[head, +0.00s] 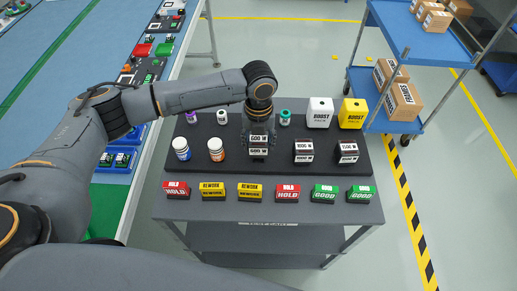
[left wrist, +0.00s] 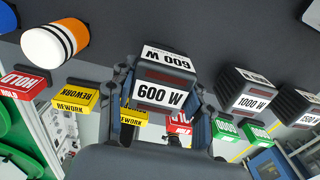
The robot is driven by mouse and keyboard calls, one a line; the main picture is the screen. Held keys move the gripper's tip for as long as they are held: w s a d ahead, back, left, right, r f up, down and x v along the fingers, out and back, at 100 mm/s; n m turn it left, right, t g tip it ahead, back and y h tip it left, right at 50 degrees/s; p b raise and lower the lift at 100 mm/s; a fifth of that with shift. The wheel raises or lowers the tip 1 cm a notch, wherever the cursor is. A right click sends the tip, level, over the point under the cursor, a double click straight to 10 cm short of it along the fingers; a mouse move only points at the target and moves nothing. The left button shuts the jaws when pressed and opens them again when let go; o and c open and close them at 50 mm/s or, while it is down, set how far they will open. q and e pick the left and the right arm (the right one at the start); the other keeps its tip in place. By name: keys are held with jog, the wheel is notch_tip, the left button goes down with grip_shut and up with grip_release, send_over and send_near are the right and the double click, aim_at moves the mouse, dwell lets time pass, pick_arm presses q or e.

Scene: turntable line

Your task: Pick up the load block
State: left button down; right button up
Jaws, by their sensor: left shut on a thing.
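My left gripper (head: 258,148) reaches down over the dark cart top. It is shut on a dark load block (left wrist: 160,90) with white labels reading 600 W. In the left wrist view the gripper's fingers stand on either side of this block. I cannot tell whether the block touches the surface below. Two similar load blocks stand to its right: one marked 1000 W (head: 303,152) and one at the far right (head: 347,152), whose label is hard to read. My right gripper is out of view.
On the cart (head: 230,208), an orange-banded bottle (head: 216,150) and a blue-banded bottle (head: 182,149) stand left of the gripper. White (head: 319,113) and yellow (head: 352,114) boost packs stand back right. Red, yellow and green sign blocks line the front. A blue trolley (head: 405,40) stands beyond.

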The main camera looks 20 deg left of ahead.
pick_arm(q)
jog(key=s+d+r+b, duration=0.3)
jog(key=s+d+r, duration=0.3)
jog(key=s+r, duration=0.55)
jog(key=w+a+n, duration=0.1)
jog(key=a+n, duration=0.4)
jog(key=n, duration=1.1)
jog(key=a+r+n, duration=0.1)
jog(key=a+n, duration=0.4)
jog(key=n, duration=1.1)
jog(key=shift+w+a+r+n, duration=0.15)
jog(key=shift+w+r+n, duration=0.15)
jog(key=shift+w+n, duration=0.1)
jog(key=shift+s+a, duration=0.1)
